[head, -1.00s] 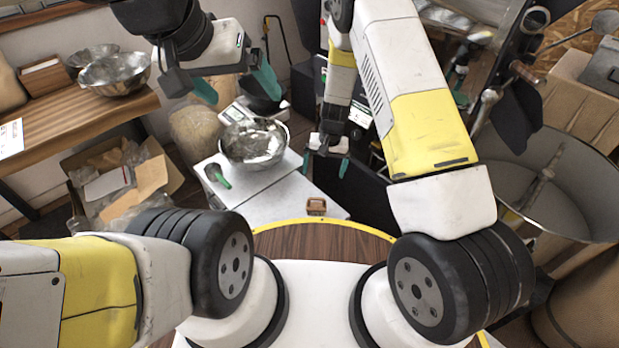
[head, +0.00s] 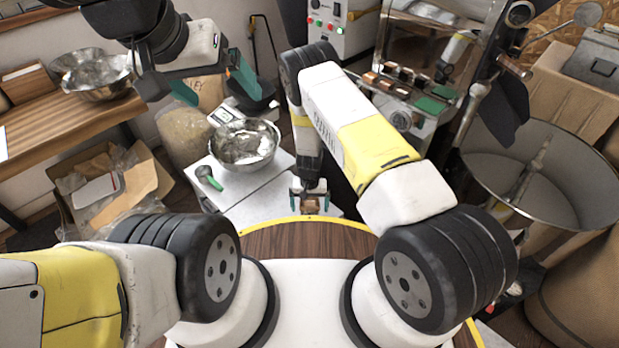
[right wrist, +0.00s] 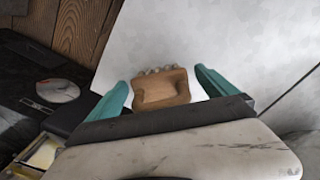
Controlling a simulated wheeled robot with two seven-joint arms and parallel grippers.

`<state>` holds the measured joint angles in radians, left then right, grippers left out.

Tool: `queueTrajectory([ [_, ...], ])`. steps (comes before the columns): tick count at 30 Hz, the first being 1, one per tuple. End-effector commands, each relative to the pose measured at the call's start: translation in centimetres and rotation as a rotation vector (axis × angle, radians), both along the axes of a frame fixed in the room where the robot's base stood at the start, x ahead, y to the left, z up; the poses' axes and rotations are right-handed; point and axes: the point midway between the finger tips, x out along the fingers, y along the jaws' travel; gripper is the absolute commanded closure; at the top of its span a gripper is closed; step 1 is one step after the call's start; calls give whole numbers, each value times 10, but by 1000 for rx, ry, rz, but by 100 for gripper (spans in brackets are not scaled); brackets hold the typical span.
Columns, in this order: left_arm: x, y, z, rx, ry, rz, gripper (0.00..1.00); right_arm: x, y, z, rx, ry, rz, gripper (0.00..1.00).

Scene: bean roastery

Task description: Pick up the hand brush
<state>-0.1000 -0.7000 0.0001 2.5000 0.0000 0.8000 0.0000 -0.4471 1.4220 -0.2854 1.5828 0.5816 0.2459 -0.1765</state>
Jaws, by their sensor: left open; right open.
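The hand brush (head: 312,205) is a small wooden block on the white table near its front edge. In the right wrist view the brush (right wrist: 162,90) shows a brown wooden body with pale bristle tufts along its far side. My right gripper (head: 311,199) is open, with its teal fingers on either side of the brush. In the right wrist view the right gripper (right wrist: 161,89) has visible gaps between both fingers and the brush. My left gripper (head: 214,82) is open and empty, raised at the upper left, away from the brush.
On the white table (head: 262,195) are a metal bowl (head: 244,145) and a green-handled scoop (head: 208,178). A box of packaging (head: 85,205) and a wooden bench (head: 60,130) lie left. A large metal drum (head: 560,205) stands right.

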Motion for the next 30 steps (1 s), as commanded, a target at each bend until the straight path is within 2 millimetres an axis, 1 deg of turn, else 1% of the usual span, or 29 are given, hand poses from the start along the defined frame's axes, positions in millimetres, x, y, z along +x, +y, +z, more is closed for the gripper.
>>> queueTrajectory([
  [7,0,0,0,0,0,0,8,1,0,-2,1,-1,0,4],
  [8,0,0,0,0,0,0,8,1,0,-2,1,-1,0,6],
  [9,0,0,0,0,0,0,8,1,0,-2,1,-1,0,13],
  [11,0,0,0,0,0,0,8,0,0,-2,1,-1,0,25],
  [12,0,0,0,0,0,0,8,0,0,-2,1,-1,0,33],
  [14,0,0,0,0,0,0,8,0,0,-2,1,-1,0,45],
  [15,0,0,0,0,0,0,8,0,0,-2,1,-1,0,53],
  [18,0,0,0,0,0,0,8,0,0,-2,1,-1,0,72],
  [19,0,0,0,0,0,0,8,0,0,-2,1,-1,0,72],
  [20,0,0,0,0,0,0,8,0,0,-2,1,-1,0,78],
  [26,0,0,0,0,0,0,8,1,0,-1,1,-1,0,78],
  [30,0,0,0,0,0,0,8,1,0,6,1,-1,1,78],
])
